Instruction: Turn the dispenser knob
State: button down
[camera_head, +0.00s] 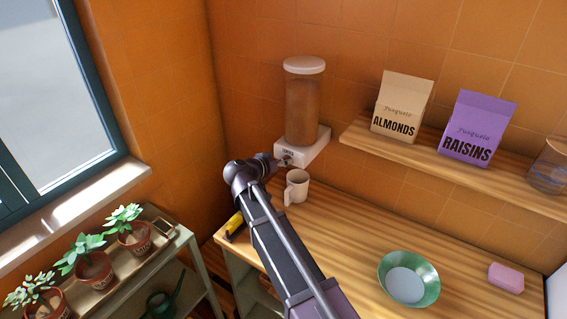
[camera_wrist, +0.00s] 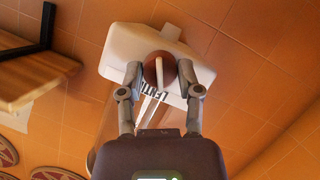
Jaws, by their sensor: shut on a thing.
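The dispenser, a clear cylinder of brown contents with a white lid (camera_head: 303,105) and white base (camera_head: 312,147), is mounted at the orange tiled wall. Its knob (camera_wrist: 160,68) shows in the wrist view as a reddish-brown disc with a pale bar across it. My gripper (camera_wrist: 160,74) has one finger on each side of the knob and is shut on it. In the head view my gripper (camera_head: 284,161) reaches the front of the base, and the knob is too small to make out there. The label on the dispenser is partly hidden by my gripper.
A white mug (camera_head: 297,187) stands on the wooden counter (camera_head: 335,230) below the dispenser, close to my arm. A shelf (camera_head: 470,178) to the right holds an almonds bag (camera_head: 402,105) and a raisins bag (camera_head: 477,128). A green bowl (camera_head: 409,279) sits front right.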

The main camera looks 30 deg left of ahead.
jog(key=shift+d+m+y+p, duration=0.15)
jog(key=shift+m+y+p, duration=0.15)
jog(key=shift+m+y, duration=0.9)
jog(key=shift+m, duration=0.4)
jog(key=shift+c, duration=1.3)
grip_release()
jog(key=shift+w, duration=0.1)
